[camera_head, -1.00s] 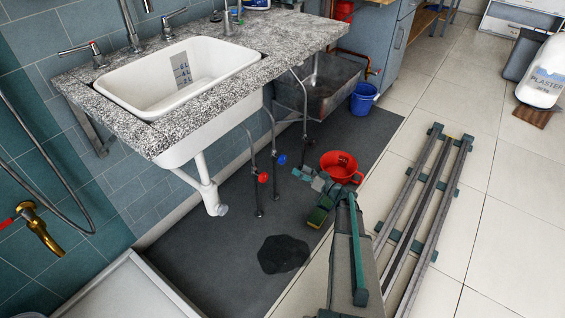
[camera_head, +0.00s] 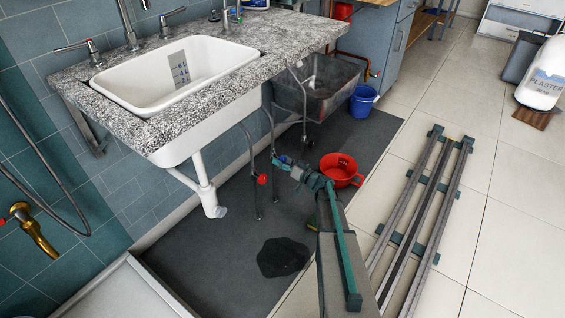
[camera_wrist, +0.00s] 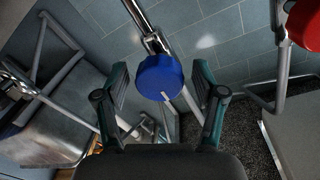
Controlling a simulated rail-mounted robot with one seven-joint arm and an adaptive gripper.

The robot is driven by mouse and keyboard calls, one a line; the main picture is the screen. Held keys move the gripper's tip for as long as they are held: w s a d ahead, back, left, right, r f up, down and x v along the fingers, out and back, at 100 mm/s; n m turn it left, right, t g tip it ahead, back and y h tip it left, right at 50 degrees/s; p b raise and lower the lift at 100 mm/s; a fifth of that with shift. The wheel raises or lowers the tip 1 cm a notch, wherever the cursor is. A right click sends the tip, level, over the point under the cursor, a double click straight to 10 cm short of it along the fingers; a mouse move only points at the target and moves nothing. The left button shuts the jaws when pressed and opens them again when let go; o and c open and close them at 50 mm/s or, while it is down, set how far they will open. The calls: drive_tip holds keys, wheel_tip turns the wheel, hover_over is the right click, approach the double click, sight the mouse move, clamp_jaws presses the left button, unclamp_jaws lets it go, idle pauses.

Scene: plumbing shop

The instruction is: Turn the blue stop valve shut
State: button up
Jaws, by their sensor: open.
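The blue stop valve handle (camera_wrist: 159,77) is a round blue knob on a metal pipe in the wrist view. It shows between the two fingers of my gripper (camera_wrist: 158,84), which are open with a gap on each side of the knob. In the head view my gripper (camera_head: 287,167) is at the blue valve (camera_head: 281,158) under the counter, hiding much of it. I cannot tell whether the fingertips reach past the knob. A white mark shows at the knob's lower edge in the wrist view.
A red valve (camera_head: 263,180) is on the pipe to the left; red also shows at the wrist view's upper right (camera_wrist: 305,25). The sink counter (camera_head: 240,62) hangs above. A dark puddle (camera_head: 282,257) is on the mat.

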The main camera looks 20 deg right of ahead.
drive_tip(key=c, duration=1.2)
drive_tip(key=shift+o, duration=0.2)
